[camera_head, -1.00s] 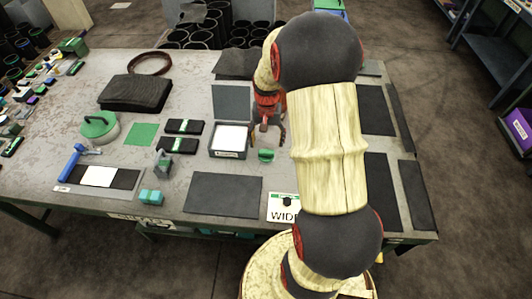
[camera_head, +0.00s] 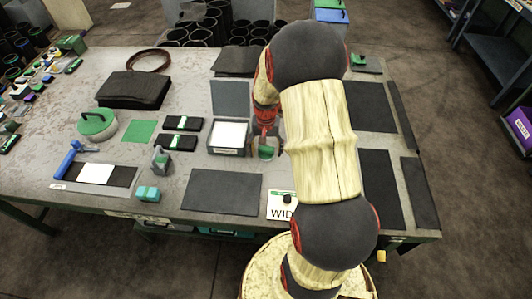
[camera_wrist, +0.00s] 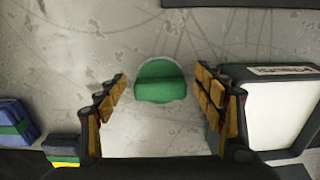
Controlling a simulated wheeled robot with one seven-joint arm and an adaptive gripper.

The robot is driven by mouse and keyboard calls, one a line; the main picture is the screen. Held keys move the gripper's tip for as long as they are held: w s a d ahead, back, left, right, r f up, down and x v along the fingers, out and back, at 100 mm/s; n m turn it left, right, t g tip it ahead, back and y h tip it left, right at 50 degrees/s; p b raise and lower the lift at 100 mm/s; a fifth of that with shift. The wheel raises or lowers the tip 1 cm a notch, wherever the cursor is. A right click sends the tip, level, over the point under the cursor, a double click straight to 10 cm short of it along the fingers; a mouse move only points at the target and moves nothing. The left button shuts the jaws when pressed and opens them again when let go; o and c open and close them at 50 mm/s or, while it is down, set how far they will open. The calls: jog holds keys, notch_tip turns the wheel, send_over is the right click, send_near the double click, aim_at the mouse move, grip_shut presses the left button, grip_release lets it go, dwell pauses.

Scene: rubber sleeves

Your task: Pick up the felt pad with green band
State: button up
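Two dark pads with green bands, the upper (camera_head: 183,124) and the lower (camera_head: 176,142), lie left of the white-topped tray in the head view. A small rounded green piece with a raised ridge (camera_wrist: 160,82) sits on the table in the wrist view; it also shows at my gripper in the head view (camera_head: 266,152). I cannot tell which of these is the felt pad with green band. My gripper (camera_wrist: 161,90) is open, its yellow-padded fingers on either side of the green piece, with gaps at both sides. My arm hides part of the table.
The grey tray with white contents (camera_head: 229,152) stands close to my gripper, left in the head view and right in the wrist view (camera_wrist: 258,158). A blue-and-green block (camera_wrist: 14,126) lies at the wrist view's left. A dark mat (camera_head: 222,193) lies nearer the front edge.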

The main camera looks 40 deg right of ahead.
aim_at(266, 149)
jog(key=shift+c, duration=1.2)
jog(key=c, duration=0.8)
jog(key=shift+c, duration=0.2)
jog(key=shift+r, duration=0.1)
jog(key=shift+r, duration=0.5)
notch_tip(266, 149, up, 2)
jog(key=shift+r+p, duration=0.15)
jog(key=shift+p, duration=0.35)
jog(key=s+d+r+p, duration=0.1)
jog(key=d+r+p, duration=0.1)
jog(key=d+r, duration=0.2)
jog(key=s+d+r+p, duration=0.1)
jog(key=d+r, duration=0.4)
jog(key=d, duration=0.5)
jog(key=shift+s+r+p, duration=0.15)
jog(key=shift+r+p, duration=0.1)
jog(key=shift+p, duration=0.15)
